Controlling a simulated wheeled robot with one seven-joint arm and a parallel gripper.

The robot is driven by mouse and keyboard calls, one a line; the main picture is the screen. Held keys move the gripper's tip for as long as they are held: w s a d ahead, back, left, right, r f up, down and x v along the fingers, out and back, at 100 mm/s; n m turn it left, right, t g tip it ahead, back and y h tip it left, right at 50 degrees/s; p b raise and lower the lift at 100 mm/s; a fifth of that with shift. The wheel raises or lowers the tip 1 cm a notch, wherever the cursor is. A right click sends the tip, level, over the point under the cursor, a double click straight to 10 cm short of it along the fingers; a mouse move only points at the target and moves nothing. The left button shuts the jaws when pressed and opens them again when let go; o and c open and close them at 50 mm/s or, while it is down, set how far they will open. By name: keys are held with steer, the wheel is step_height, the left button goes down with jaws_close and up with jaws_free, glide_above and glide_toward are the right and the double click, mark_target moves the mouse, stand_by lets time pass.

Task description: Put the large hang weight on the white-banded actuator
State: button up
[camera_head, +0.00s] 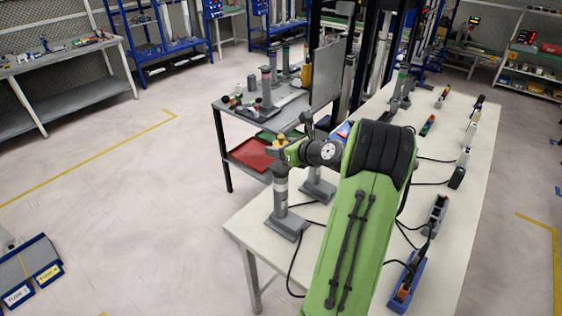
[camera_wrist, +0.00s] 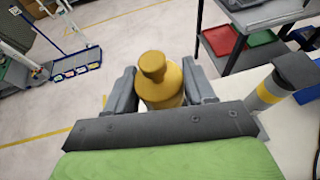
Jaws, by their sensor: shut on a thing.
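The hang weight is a brass-yellow cylinder with a knob on top (camera_wrist: 158,78); it also shows in the head view (camera_head: 281,143). My gripper (camera_wrist: 157,92) is shut on it, with a grey finger at each side of the weight. In the head view, the white-banded actuator (camera_head: 281,193) is a grey upright post on a flat base at the near left corner of the table. The weight appears above its top; the gap between them cannot be judged. The weight's underside is hidden in the wrist view.
A second grey actuator (camera_head: 318,187) stands close to the right, partly hidden by my gripper. A yellow-banded post (camera_wrist: 268,93) shows at the wrist view's right. The long table (camera_head: 255,226) carries cables and devices. A cart with a red bin (camera_head: 248,156) stands behind.

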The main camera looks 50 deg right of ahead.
mark_target(280, 165)
step_height(280, 165, down, 4)
steer(key=shift+a+r+b, duration=0.1)
steer(key=shift+b, duration=0.3)
steer(key=o, duration=1.5)
steer(key=shift+c, duration=0.2)
